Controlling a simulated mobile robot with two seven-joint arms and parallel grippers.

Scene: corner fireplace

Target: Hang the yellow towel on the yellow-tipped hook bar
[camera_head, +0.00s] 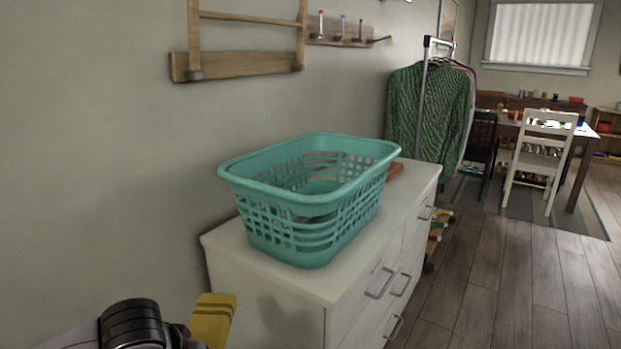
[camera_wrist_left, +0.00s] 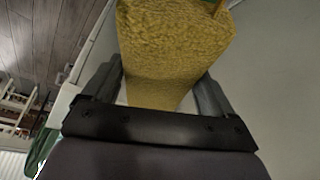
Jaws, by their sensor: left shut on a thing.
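The yellow towel (camera_head: 212,318) is at the lower left of the head view, a narrow folded piece with faint darker stripes. My left gripper (camera_head: 190,332) comes in from the bottom left and is shut on it. In the left wrist view the fuzzy towel (camera_wrist_left: 172,45) fills the space between the two fingers of my left gripper (camera_wrist_left: 158,88). A wooden wall bar with several pegs (camera_head: 349,43) is at the top; one peg looks red-tipped and one blue-tipped. I cannot make out a yellow tip. My right gripper is not in view.
A teal laundry basket (camera_head: 312,190) stands on a white dresser (camera_head: 290,282) against the wall. A wooden ladder-like rack (camera_head: 240,65) hangs above. A clothes rail with a green sweater (camera_head: 428,112) stands behind the dresser. Wooden floor (camera_head: 500,285) to the right is clear.

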